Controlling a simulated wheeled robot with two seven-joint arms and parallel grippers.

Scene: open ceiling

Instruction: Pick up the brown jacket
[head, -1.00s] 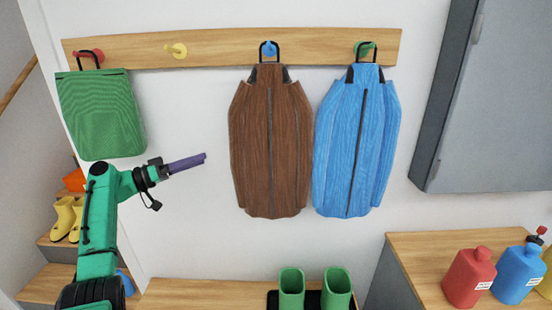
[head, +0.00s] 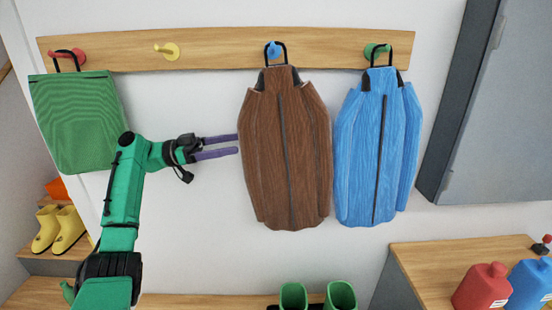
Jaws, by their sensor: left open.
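The brown jacket (head: 285,150) hangs by a dark loop from the blue peg (head: 273,51) on the wooden rail. My left gripper (head: 238,145) is open, its two purple fingers pointing right at the jacket's left side, at upper-body height. The fingertips are close to the jacket's left edge; I cannot tell whether they touch it. Nothing shows between the fingers. My right gripper is not in view.
A blue jacket (head: 377,150) hangs close to the right on the green peg. A green bag (head: 77,122) hangs from the red peg at left. The yellow peg (head: 167,51) is empty. Green boots (head: 340,296) stand below; a grey cabinet (head: 497,110) is at right.

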